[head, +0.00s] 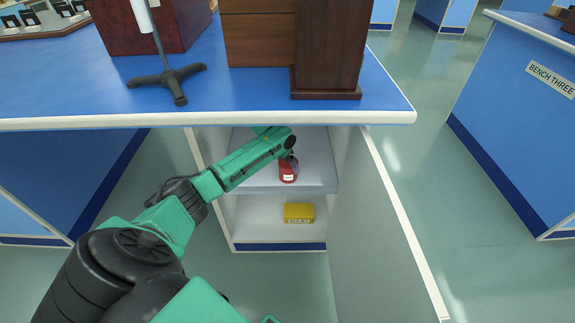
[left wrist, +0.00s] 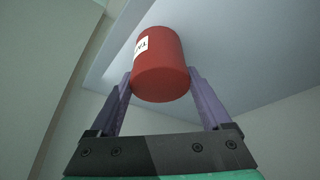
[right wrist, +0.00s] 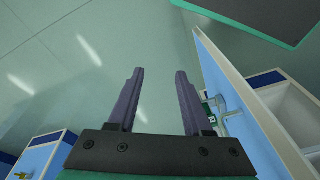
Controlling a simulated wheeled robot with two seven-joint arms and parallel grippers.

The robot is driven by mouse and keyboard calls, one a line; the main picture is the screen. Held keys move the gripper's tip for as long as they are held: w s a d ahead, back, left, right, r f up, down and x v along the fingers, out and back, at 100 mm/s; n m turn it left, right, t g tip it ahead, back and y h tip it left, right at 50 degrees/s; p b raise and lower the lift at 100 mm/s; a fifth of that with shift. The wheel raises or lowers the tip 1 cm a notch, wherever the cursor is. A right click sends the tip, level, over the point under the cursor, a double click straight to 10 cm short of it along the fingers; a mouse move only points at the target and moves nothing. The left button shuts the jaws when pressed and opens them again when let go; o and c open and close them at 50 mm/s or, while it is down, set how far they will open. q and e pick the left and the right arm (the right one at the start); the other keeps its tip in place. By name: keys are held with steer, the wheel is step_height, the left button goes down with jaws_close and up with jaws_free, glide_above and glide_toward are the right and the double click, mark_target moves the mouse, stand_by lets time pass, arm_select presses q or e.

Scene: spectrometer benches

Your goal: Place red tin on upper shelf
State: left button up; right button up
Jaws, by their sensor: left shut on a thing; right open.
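The red tin (head: 289,171) with a white label is at the upper shelf (head: 318,180) inside the open cabinet under the blue bench. My left gripper (head: 290,158) reaches into the cabinet and is shut on the tin. In the left wrist view the tin (left wrist: 160,65) sits between the two purple fingers of my left gripper (left wrist: 162,85), with a pale shelf surface (left wrist: 230,60) behind it. I cannot tell whether the tin's base touches the shelf. My right gripper (right wrist: 158,100) is open and empty, above the floor.
A yellow box (head: 299,213) stands on the lower shelf. The cabinet door (head: 385,235) stands open at the right. A stand (head: 170,78) and wooden boxes (head: 258,35) are on the blue benchtop (head: 230,95) above. Bench three (head: 520,100) is at the right, across clear floor.

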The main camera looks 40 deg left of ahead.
arm_select(q)
steer(key=o, duration=1.1)
steer(key=shift+c, duration=0.2)
steer(key=shift+o, duration=1.2)
steer(key=shift+r, duration=0.1)
steer(key=shift+s+r, duration=0.1)
steer(key=shift+r, duration=0.15)
steer(key=s+p, duration=0.1)
steer(key=s, duration=0.1)
steer(key=s+p, duration=0.1)
steer(key=s, duration=0.1)
steer(key=s+a+p, duration=0.1)
steer(key=s, duration=0.1)
steer(key=shift+s+r, duration=0.15)
steer(key=shift+r, duration=0.2)
steer(key=s+p, duration=0.2)
steer(key=s, duration=0.4)
steer(key=s+d+f+g, duration=0.3)
steer(key=s+d+f, duration=1.4)
steer(key=f, duration=0.2)
steer(key=shift+s+f, duration=0.4)
arm_select(e)
step_height(320, 180, down, 12)
steer(key=s+d, duration=0.1)
steer(key=d, duration=0.1)
steer(key=shift+s+f+h, duration=0.2)
steer(key=shift+h, duration=0.1)
